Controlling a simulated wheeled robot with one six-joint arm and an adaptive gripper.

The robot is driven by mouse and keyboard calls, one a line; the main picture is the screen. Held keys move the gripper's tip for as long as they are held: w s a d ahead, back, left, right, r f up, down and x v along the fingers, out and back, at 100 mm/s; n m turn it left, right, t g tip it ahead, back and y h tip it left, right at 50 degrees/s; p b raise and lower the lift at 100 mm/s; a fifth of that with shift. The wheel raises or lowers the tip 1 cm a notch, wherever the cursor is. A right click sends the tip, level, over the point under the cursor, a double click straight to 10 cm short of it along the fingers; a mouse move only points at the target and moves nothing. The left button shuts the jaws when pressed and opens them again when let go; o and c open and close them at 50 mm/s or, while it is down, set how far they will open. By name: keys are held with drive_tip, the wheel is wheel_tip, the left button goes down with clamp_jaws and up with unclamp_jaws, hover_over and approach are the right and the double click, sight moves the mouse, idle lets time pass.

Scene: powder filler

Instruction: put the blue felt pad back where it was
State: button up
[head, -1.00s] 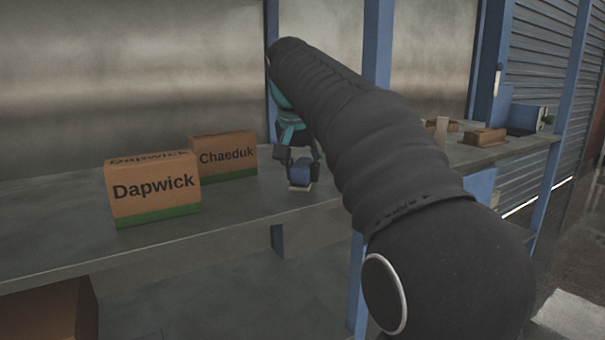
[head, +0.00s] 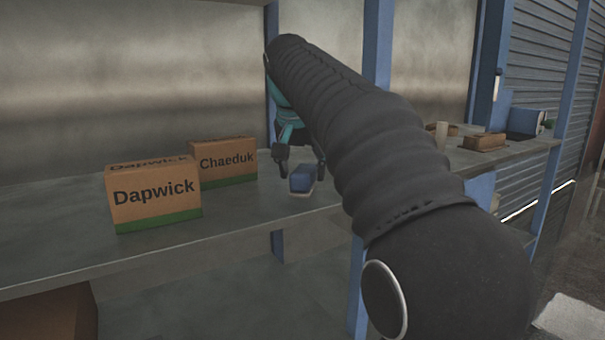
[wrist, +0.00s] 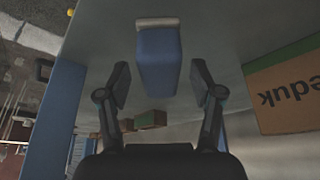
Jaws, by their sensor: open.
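The blue felt pad (head: 302,178) is a small blue block with a pale lower edge. It rests on the grey shelf (head: 240,215), to the right of the Chaeduk box. In the wrist view the pad (wrist: 158,62) lies between and just beyond the fingertips, with its pale strip on the far side. My gripper (head: 298,160) is open around the near end of the pad, with a visible gap on both sides. It also shows in the wrist view (wrist: 160,85). My arm hides part of the shelf to the right.
A Dapwick box (head: 153,195) and a Chaeduk box (head: 224,162) stand left of the pad. The Chaeduk box (wrist: 290,90) is at the right in the wrist view. A blue post (head: 377,45) rises behind my arm. Brown blocks (head: 484,141) lie on the far right shelf.

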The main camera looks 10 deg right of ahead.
drive_tip(key=p+v, duration=0.1)
drive_tip(key=v, duration=1)
drive_tip(key=s+d+f+n+y, duration=0.1)
drive_tip(key=s+f+n, duration=0.1)
drive_tip(key=s+f, duration=1.1)
drive_tip(key=s+d+f+n+t+y, duration=0.1)
drive_tip(key=s+f+n, duration=0.2)
drive_tip(key=s+f, duration=1)
wheel_tip(320, 180, down, 7)
drive_tip(key=shift+d+f+t, duration=0.15)
drive_tip(key=shift+d+t, duration=0.05)
drive_tip(key=shift+t, duration=0.1)
